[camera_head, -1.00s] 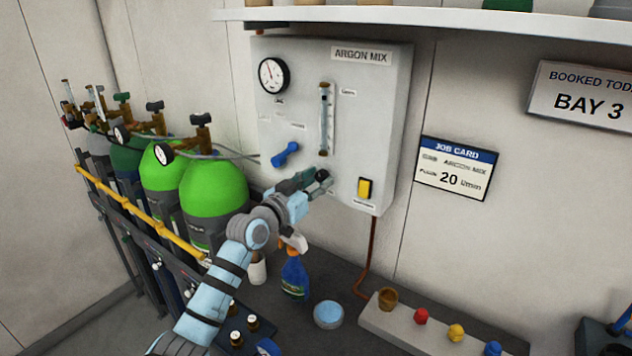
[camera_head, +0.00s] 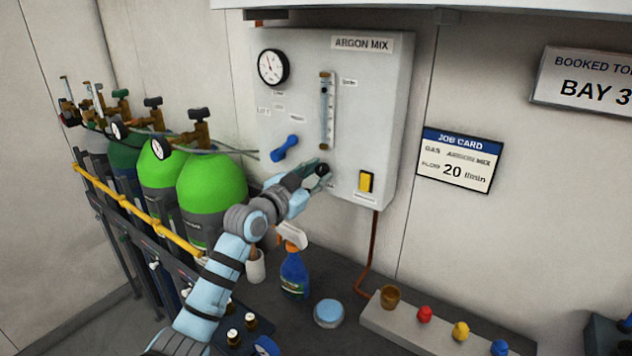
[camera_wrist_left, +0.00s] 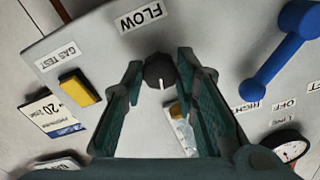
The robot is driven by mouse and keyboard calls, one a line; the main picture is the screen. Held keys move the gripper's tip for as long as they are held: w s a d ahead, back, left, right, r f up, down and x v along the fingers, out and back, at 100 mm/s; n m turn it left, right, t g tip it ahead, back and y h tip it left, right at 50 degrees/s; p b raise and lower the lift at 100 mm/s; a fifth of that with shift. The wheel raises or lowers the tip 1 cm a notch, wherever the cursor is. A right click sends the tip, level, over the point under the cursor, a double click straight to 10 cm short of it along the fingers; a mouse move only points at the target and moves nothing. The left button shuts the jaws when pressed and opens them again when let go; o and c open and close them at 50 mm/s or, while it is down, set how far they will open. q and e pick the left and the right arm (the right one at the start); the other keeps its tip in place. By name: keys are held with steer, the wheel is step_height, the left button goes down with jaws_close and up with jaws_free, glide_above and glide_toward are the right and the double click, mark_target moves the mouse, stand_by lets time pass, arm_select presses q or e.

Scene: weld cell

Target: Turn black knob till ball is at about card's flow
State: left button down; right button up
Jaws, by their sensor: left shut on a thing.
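The black knob (camera_wrist_left: 158,72) sits under the FLOW label in the left wrist view, its white mark pointing down in that picture. My left gripper (camera_wrist_left: 160,66) is shut on it, one finger on each side. In the head view my left gripper (camera_head: 318,169) is at the panel, partly covering the knob (camera_head: 322,170). The flow tube (camera_head: 327,118) stands upright above it. A small dark spot in its upper part looks like the ball (camera_head: 324,90); its scale numbers are too small to read. The job card (camera_head: 456,160) reads argon mix, 20 l/min. My right gripper is not in view.
The white panel (camera_head: 390,90) also carries a gauge (camera_head: 273,67), a blue lever (camera_head: 285,148) and a yellow switch (camera_head: 366,183). Gas cylinders (camera_head: 212,185) stand at left. A spray bottle (camera_head: 294,272) and a blue-lidded tin (camera_head: 328,313) stand below the panel.

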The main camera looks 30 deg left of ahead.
arm_select(q)
steer(key=shift+m+b, duration=0.8)
steer(key=shift+m, duration=1.2)
steer(key=c, duration=1.2)
jaws_free()
steer(key=shift+c, duration=0.2)
steer(key=s+a, duration=0.1)
steer(key=s, duration=1)
steer(key=shift+s+a, duration=0.35)
steer(key=shift+s, duration=0.05)
